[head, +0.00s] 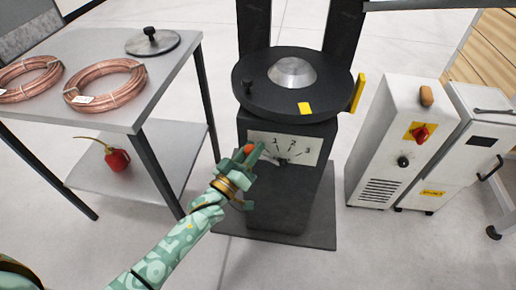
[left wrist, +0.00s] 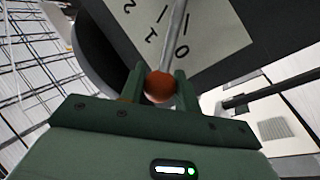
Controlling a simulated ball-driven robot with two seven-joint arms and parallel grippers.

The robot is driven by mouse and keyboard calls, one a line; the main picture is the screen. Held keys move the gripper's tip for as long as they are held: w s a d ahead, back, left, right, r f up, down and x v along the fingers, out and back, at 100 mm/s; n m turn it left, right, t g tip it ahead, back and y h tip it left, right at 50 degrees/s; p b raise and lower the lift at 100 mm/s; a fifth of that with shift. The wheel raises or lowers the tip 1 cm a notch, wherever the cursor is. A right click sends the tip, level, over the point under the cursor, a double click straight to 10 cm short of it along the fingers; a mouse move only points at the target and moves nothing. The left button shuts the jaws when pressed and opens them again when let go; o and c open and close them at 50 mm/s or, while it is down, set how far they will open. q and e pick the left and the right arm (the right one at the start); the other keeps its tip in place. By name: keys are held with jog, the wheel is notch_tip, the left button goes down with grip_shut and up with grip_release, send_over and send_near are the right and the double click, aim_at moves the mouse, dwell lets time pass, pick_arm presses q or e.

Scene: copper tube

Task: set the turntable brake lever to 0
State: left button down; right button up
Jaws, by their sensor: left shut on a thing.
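The brake lever ends in an orange-red ball knob (head: 248,149). It stands in front of a white scale plate (head: 310,149) on the dark turntable (head: 260,90) pedestal. My left gripper (head: 247,158) is shut on the knob, which also shows between the fingers in the left wrist view (left wrist: 159,87). In that view the metal lever rod (left wrist: 176,35) runs up from the knob across the plate (left wrist: 210,25), between the 1 and the 0, close beside the 0. In the head view 1, 2 and 3 show; the gripper and knob cover the 0 area. My right gripper is not in view.
A grey table (head: 125,112) with copper coils (head: 104,84) and a round lid (head: 152,42) stands at the left. A red object (head: 117,160) lies on its lower shelf. A white cabinet (head: 385,130) with a red switch stands at the right. Floor between is clear.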

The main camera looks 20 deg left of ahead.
pick_arm(q)
jog(key=shift+s+a+f+n, duration=0.1)
jog(key=shift+a+f+n, duration=0.15)
jog(key=shift+f+n, duration=0.15)
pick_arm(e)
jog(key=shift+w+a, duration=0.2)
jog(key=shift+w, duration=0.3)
pick_arm(q)
jog(key=c, duration=1.3)
grip_release()
jog(key=shift+a, duration=0.1)
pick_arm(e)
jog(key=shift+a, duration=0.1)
pick_arm(q)
jog(key=shift+r, duration=0.1)
